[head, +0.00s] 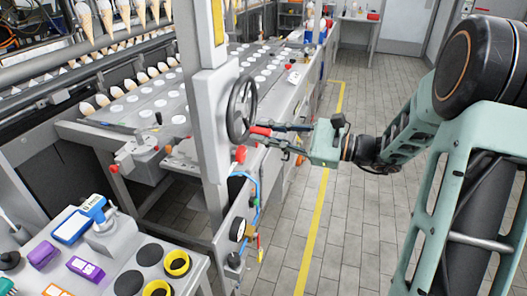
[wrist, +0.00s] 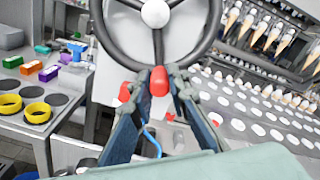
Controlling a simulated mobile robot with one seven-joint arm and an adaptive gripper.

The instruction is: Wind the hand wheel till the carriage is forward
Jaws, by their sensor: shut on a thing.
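The hand wheel (head: 241,109) is a dark spoked ring on the side of a grey post; it also shows at the top of the wrist view (wrist: 207,40). A red handle (head: 260,131) sticks out from its lower rim. My gripper (head: 270,133) reaches in from the right and is shut on the red handle. In the wrist view the handle's red end (wrist: 158,82) sits between my two fingertips (wrist: 158,78). The carriage (head: 150,112) seems to be the grey plate with rows of round holes behind the post; I cannot tell its exact extent.
A grey post (head: 207,120) stands right behind the wheel. Red knobs (head: 240,154) and blue hoses are just below it. A side table with yellow rings (head: 176,263) and coloured boxes is at the lower left. Tiled floor (head: 345,230) right of the machine is clear.

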